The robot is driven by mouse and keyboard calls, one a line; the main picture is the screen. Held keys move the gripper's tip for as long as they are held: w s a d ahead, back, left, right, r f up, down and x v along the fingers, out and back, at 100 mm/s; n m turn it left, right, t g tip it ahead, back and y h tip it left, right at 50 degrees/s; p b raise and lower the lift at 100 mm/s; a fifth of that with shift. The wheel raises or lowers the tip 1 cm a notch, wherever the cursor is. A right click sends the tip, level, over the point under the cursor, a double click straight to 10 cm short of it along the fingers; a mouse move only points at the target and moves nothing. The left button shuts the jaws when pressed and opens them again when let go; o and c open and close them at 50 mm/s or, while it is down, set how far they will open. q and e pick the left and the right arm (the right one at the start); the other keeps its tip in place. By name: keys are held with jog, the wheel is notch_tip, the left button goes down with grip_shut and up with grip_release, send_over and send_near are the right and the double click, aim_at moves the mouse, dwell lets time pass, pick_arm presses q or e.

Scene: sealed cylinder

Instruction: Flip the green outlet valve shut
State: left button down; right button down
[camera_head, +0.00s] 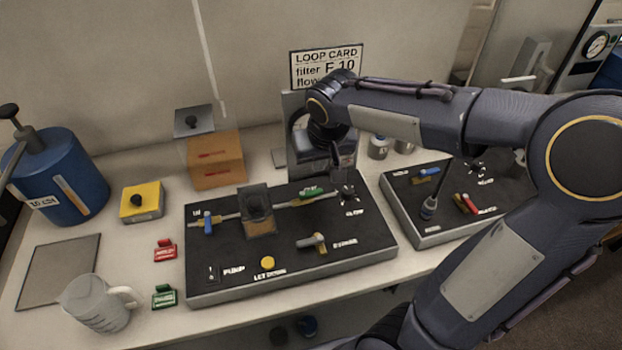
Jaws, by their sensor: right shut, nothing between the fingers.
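The green outlet valve (312,192) sits on the pipe at the right of the large black panel (225,285). Its green handle appears to lie roughly along the pipe. A blue valve handle (208,222) stands at the left end of the same pipe, with a clear-sided filter housing (257,207) between them. My right gripper (345,172) hangs over the back right of the panel, just right of and behind the green valve. It is shut and empty, apparently apart from the handle. My left gripper is out of view.
A black knob (347,197) stands close to the right of the green valve. A second panel (428,236) with blue and red handles is at the right. An orange box (214,162) stands behind, and a jug (98,303) at front left. My right arm covers the back right.

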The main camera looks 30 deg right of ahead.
aim_at(311, 193)
jog(key=x, duration=1)
jog(key=shift+p, duration=0.3)
